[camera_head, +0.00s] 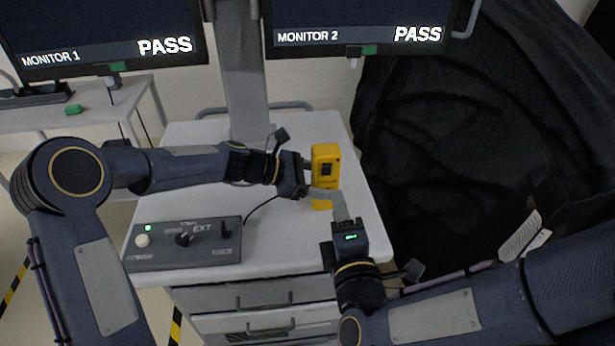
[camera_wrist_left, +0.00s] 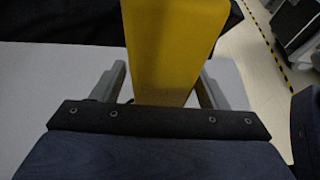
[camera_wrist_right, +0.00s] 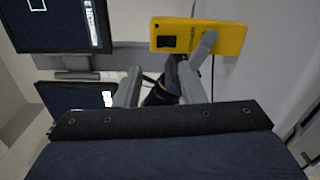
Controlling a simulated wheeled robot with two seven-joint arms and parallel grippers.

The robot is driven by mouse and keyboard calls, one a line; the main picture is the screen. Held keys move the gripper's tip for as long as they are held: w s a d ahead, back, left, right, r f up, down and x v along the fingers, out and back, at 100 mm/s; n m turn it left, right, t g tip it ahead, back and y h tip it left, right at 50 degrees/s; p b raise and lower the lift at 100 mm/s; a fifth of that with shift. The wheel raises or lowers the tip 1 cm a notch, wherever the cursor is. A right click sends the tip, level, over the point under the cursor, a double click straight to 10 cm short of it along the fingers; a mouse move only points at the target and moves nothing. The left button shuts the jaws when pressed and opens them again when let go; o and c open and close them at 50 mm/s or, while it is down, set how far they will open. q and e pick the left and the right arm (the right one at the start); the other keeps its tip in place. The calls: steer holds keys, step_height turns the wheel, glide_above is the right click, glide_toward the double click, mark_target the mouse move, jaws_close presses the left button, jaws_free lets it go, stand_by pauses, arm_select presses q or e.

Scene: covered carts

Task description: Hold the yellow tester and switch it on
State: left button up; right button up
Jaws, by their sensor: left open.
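The yellow tester (camera_head: 325,152) stands upright above the white cart top, with a dark patch on its face. My left gripper (camera_head: 318,180) comes from the left with its fingers on either side of the tester. In the left wrist view the tester (camera_wrist_left: 172,45) sits between the parted fingers (camera_wrist_left: 163,75), with gaps near their bases. My right gripper (camera_head: 339,205) is in front of the tester's lower right. In the right wrist view its fingers (camera_wrist_right: 170,65) are apart, and one overlaps the tester (camera_wrist_right: 228,42). Contact is unclear.
A grey control box (camera_head: 185,243) with a green light and knobs sits at the cart's front left, a cable running from it. Two monitors (camera_head: 100,25) (camera_head: 362,15) reading PASS hang behind. A black covered bulk (camera_head: 440,130) stands right. The cart top (camera_head: 190,150) is mostly bare.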

arm_select(q)
steer(key=shift+d+f, duration=0.15)
steer(key=shift+d, duration=0.15)
